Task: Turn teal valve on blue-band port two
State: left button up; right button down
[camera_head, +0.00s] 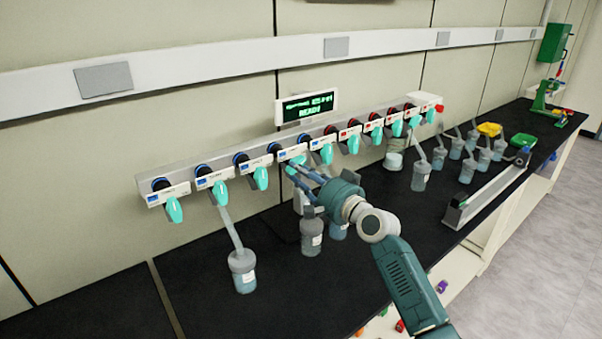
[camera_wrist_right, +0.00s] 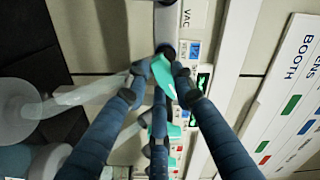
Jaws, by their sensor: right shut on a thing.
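A white manifold (camera_head: 200,163) on the wall carries a row of ports with teal valves. My right gripper (camera_head: 289,167) reaches the blue-band port just right of the third valve (camera_head: 261,178) from the left. In the right wrist view its fingers (camera_wrist_right: 161,78) are closed around a teal valve handle (camera_wrist_right: 166,80), one on each side. My left gripper is not in view.
More flasks (camera_head: 312,236) stand near my right arm, and several (camera_head: 467,170) stand at the right. The front left bench is clear.

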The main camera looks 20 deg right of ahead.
jog(key=c, duration=1.4)
grip_release()
jog(key=shift+c, duration=0.2)
jog(key=v, duration=1.2)
